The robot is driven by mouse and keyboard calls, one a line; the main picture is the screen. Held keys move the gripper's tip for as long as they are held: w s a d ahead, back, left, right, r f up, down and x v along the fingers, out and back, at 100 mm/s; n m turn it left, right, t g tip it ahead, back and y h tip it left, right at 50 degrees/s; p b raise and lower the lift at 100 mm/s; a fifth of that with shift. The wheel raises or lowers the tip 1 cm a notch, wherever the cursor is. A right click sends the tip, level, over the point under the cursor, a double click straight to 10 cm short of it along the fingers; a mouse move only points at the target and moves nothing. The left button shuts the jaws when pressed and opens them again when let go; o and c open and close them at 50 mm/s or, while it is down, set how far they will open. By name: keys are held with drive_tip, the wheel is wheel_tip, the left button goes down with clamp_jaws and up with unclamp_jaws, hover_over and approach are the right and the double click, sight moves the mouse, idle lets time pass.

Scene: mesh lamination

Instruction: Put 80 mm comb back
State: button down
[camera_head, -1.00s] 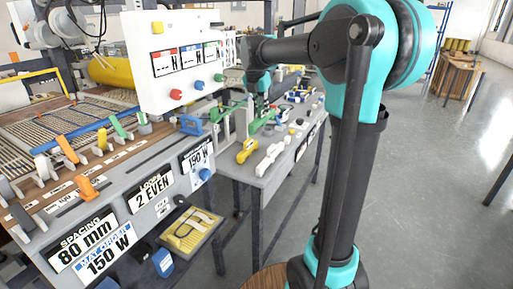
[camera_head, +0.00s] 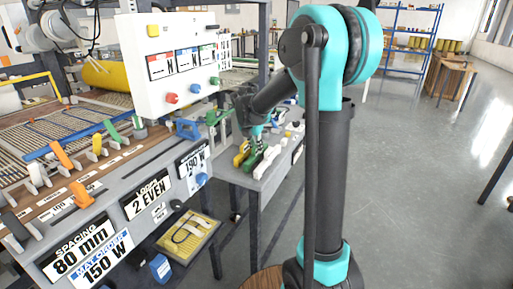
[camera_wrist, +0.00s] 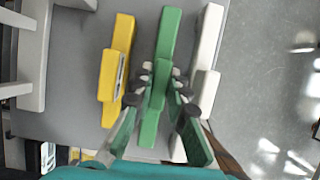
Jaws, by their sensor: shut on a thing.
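My gripper (camera_wrist: 167,98) is shut on a green comb (camera_wrist: 168,38), its fingers pressed on both sides of its raised middle grip. The green comb is also in the head view (camera_head: 256,155), at the end of the side table. In the wrist view it lies between a yellow comb (camera_wrist: 122,45) on its left and a white comb (camera_wrist: 207,45) on its right, roughly parallel to both, with narrow gaps. I cannot tell whether its underside touches the table. No size marking is readable on the combs. My gripper (camera_head: 255,133) is partly hidden by my arm in the head view.
The grey side table (camera_wrist: 75,75) carries the combs; its edge is just right of the white comb. A pale frame (camera_wrist: 33,55) stands at left in the wrist view. The machine's panel (camera_head: 85,238) reads "SPACING 80 mm". A control box (camera_head: 180,65) stands behind it.

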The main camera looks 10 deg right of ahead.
drive_tip(key=shift+f, duration=0.15)
drive_tip(key=c, duration=1.5)
unclamp_jaws()
drive_tip(key=v, duration=1.2)
drive_tip(key=s+d+f+m+y, duration=0.1)
drive_tip(key=s+d+f+m, duration=0.2)
drive_tip(key=s+f+m, duration=0.7)
drive_tip(key=s+d+f+m+y, duration=0.1)
drive_tip(key=s+d+f+m, duration=0.2)
drive_tip(key=s+f+m, duration=0.8)
drive_tip(key=s+m, duration=0.5)
drive_tip(key=m, duration=0.2)
drive_tip(key=shift+s+d+m+y, duration=0.35)
drive_tip(key=shift+d+m+y, duration=0.05)
drive_tip(key=shift+f, duration=0.15)
